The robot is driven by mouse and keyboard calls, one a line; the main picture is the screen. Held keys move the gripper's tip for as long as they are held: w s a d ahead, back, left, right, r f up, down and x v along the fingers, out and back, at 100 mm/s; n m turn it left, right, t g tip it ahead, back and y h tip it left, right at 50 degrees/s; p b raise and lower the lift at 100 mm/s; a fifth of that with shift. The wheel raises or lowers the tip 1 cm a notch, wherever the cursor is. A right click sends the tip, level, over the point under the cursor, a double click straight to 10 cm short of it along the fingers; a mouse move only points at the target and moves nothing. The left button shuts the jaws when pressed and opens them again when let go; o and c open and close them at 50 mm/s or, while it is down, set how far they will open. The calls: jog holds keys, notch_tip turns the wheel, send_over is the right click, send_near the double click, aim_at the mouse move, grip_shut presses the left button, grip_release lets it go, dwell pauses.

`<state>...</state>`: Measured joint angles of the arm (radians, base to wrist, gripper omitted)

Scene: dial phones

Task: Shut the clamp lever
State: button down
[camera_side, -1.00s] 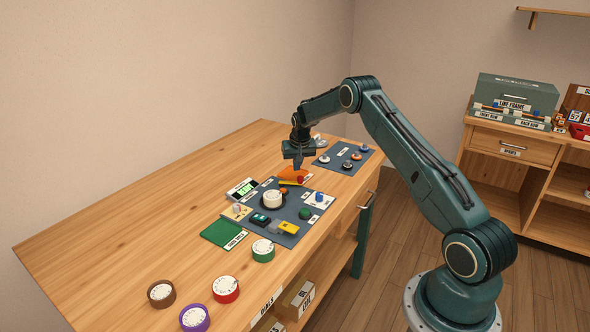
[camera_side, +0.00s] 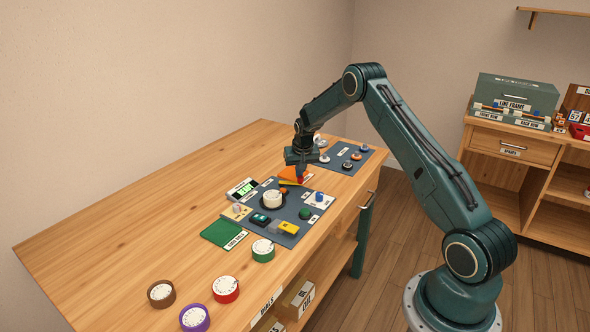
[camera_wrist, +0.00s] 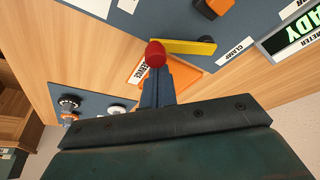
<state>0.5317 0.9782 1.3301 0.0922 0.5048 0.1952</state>
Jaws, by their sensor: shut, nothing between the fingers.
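The clamp lever is a yellow bar (camera_wrist: 188,47) with a red knob (camera_wrist: 155,54) at its left end in the wrist view, beside a label reading CLAMP (camera_wrist: 236,51). In the side view the yellow bar (camera_side: 290,184) lies at the far edge of the dark work mat, with the red knob (camera_side: 300,180) at its right end. My gripper (camera_side: 300,172) is shut and empty, pointing down right at the knob. In the wrist view its fingers (camera_wrist: 157,80) reach up to the knob; I cannot tell whether they touch it.
An orange pad (camera_wrist: 185,76) lies under the fingers. The dial phone (camera_side: 272,199) and a green READY display (camera_side: 244,188) are close by on the near side. A second dark mat (camera_side: 345,157) with several small parts lies beyond.

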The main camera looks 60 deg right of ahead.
jog(key=shift+s+a+m, duration=0.2)
jog(key=shift+a+m, duration=0.05)
jog(key=shift+m, duration=0.35)
dwell(0.3)
jog(key=shift+s+a+m+g+h, duration=0.3)
jog(key=shift+a+m+g+h, duration=0.25)
jog(key=shift+m, duration=0.65)
jog(key=a+m, duration=0.1)
jog(key=m+g, duration=0.1)
jog(key=m, duration=0.1)
jog(key=a+m, duration=0.1)
jog(key=m, duration=0.1)
jog(key=shift+s+a, duration=0.25)
jog(key=shift+a, duration=0.1)
jog(key=shift+w+d, duration=0.1)
jog(key=shift+d, duration=0.05)
jog(key=shift+w+d, duration=0.4)
jog(key=shift+d, duration=0.1)
jog(key=shift+d, duration=0.1)
